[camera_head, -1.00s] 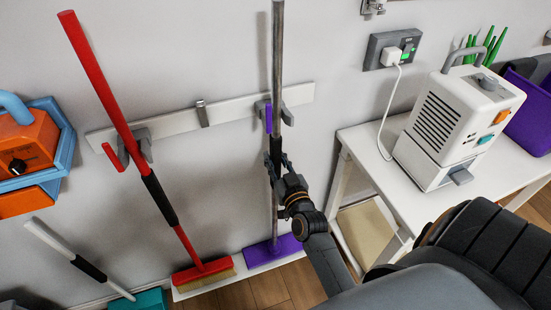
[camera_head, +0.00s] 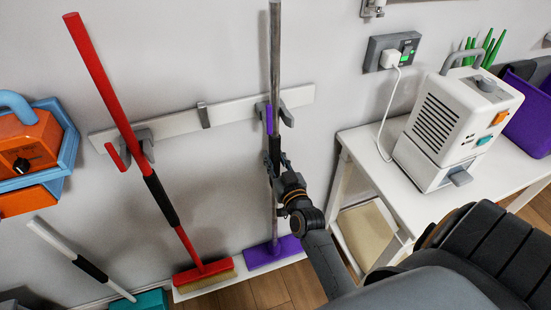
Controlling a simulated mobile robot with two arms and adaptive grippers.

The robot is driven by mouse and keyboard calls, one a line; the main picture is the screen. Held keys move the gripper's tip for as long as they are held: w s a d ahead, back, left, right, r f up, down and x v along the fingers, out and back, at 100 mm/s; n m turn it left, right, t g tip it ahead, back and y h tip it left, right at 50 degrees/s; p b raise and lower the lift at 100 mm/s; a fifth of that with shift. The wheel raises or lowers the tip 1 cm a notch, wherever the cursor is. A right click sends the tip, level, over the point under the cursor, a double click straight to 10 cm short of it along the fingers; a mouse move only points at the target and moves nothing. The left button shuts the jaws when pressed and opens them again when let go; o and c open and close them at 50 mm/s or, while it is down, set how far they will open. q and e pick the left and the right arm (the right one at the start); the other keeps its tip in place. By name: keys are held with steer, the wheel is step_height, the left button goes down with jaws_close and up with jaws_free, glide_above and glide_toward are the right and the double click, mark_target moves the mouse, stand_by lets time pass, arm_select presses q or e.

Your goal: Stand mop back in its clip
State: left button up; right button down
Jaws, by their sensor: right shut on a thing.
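The mop has a grey metal pole (camera_head: 275,60) with a dark grip section and a flat purple head (camera_head: 273,253) resting low on a white ledge by the wall. The pole stands nearly upright at the grey clip (camera_head: 287,115) on the right end of the white wall rail (camera_head: 232,110); a purple lever shows beside it. I cannot tell whether the pole is fully seated in the clip. My right gripper (camera_head: 277,165) is shut on the mop pole just below the clip. My left gripper is not in view.
A red broom (camera_head: 109,90) hangs in the rail's left clip. A white table (camera_head: 372,140) with a white dryer-like machine (camera_head: 450,120) stands to the right of my arm. An orange case (camera_head: 28,145) and a white-handled tool (camera_head: 85,262) are at left.

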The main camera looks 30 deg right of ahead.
steer(key=shift+w+d+r, duration=0.15)
steer(key=shift+w+r, duration=0.05)
steer(key=shift+r, duration=0.4)
steer(key=c, duration=1.2)
jaws_free()
steer(key=shift+w+f, duration=0.1)
steer(key=shift+f, duration=0.05)
steer(key=shift+o, duration=0.8)
steer(key=shift+w+f, duration=0.25)
steer(key=shift+f, duration=0.1)
steer(key=shift+o, duration=1.4)
steer(key=shift+s+f, duration=0.1)
steer(key=shift+s, duration=0.1)
steer(key=o, duration=0.5)
